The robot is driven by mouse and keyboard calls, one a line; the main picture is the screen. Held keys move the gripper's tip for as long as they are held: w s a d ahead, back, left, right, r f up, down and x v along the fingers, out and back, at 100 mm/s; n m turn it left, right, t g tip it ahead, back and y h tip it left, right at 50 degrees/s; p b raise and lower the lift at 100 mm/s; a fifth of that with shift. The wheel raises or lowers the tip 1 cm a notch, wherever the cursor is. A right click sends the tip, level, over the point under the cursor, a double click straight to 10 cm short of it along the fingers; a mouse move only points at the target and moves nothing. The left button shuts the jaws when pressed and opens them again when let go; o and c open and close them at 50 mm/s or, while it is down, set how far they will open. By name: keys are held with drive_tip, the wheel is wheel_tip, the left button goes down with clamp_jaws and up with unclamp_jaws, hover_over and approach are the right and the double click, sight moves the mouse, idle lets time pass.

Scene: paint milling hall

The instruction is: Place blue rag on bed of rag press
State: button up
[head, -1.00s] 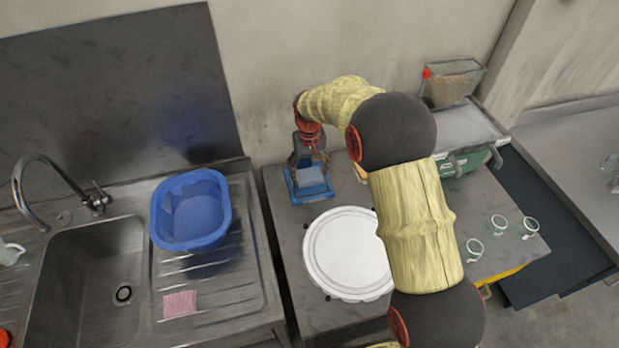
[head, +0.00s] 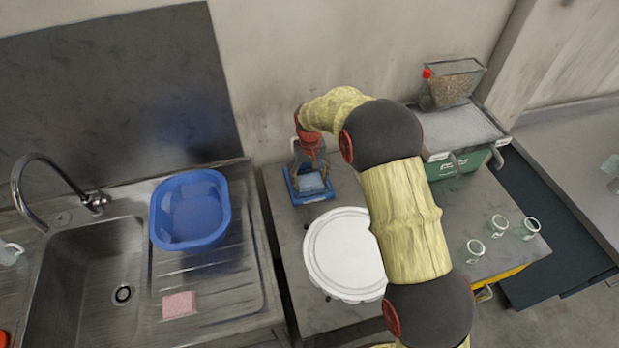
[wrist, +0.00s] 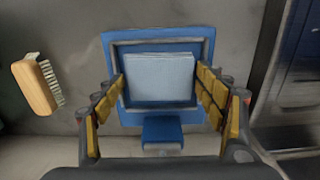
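The rag press (head: 291,192) is a blue frame with a raised rim, standing on the bench near the wall; it also shows in the wrist view (wrist: 112,45). A pale blue folded rag (wrist: 160,78) lies flat on its bed, inside the rim; it shows in the head view too (head: 313,183). My gripper (wrist: 161,76) is over the press with its fingers spread, one on each side of the rag. Small gaps seem to separate the fingers from the rag. In the head view my gripper (head: 311,163) partly hides the back of the press.
A wooden brush (wrist: 36,86) lies left of the press in the wrist view. A round white lid (head: 345,255) is in front of the press. A blue basin (head: 190,210) and pink sponge (head: 179,304) are by the sink. Several glass jars (head: 499,224) stand at right.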

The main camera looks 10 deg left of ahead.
sight(310, 180)
drive_tip(key=o, duration=0.3)
wheel_tip(310, 180, up, 12)
drive_tip(key=p, duration=0.1)
drive_tip(key=shift+r, duration=0.15)
idle(0.4)
